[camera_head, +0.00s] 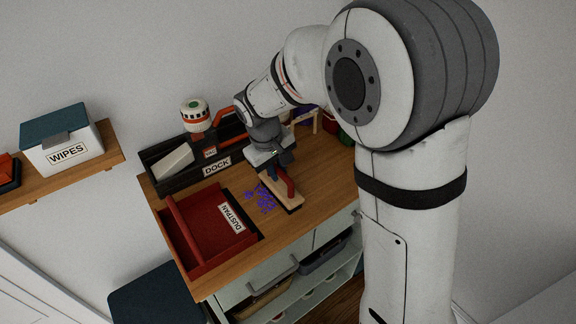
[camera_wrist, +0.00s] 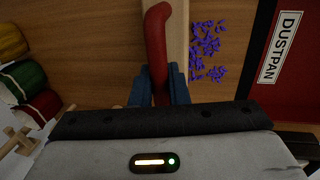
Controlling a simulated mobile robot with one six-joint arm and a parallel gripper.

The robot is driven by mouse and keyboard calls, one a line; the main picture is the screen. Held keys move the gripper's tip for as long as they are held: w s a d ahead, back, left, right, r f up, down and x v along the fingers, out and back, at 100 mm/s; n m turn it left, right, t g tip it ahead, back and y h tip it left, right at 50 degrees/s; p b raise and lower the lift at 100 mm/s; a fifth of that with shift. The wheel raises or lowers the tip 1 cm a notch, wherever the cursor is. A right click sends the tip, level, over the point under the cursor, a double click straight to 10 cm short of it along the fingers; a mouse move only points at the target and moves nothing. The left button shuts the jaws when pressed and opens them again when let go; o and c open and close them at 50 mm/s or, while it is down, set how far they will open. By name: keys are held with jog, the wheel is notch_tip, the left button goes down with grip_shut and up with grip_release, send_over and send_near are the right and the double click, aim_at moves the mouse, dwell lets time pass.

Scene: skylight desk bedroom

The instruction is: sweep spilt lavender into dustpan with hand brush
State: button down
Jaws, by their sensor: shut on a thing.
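The hand brush has a red handle (camera_wrist: 158,40) and a pale wooden block (camera_head: 279,189). My gripper (camera_wrist: 159,88) is shut on the red handle, with its blue fingers on either side. The brush is at the tabletop, right of the spilt lavender; I cannot tell whether its bristles touch the wood. The lavender (camera_head: 263,197) is a scatter of purple bits on the wood between brush and dustpan. It also shows in the wrist view (camera_wrist: 206,46), close beside the block. The red dustpan (camera_head: 184,229) lies flat at the left of the tabletop and looks empty.
A black dock (camera_head: 153,157) with a pale block in it stands behind the dustpan. A white canister (camera_head: 196,116) stands at the back. Coloured spools (camera_wrist: 27,76) lie to the brush's other side. The wipes box (camera_head: 63,143) is on a separate shelf at left.

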jog(key=shift+s+a+f, duration=0.1)
jog(key=shift+s, duration=0.05)
jog(key=shift+s+a, duration=0.8)
jog(key=shift+a, duration=0.35)
jog(key=shift+s+a, duration=0.45)
jog(key=shift+a, duration=0.2)
jog(key=shift+s+a, duration=0.4)
jog(key=shift+a, duration=0.2)
jog(key=shift+a, duration=0.1)
jog(key=shift+s+a+b, duration=0.3)
jog(key=shift+s+a, duration=0.2)
jog(key=shift+a, duration=0.05)
jog(key=shift+r, duration=0.2)
jog(key=p+v, duration=0.2)
jog(key=v, duration=0.1)
jog(key=p+v, duration=0.1)
jog(key=shift+w+d+r+p, duration=0.3)
jog(key=shift+d+r+p, duration=0.05)
jog(key=shift+r, duration=0.1)
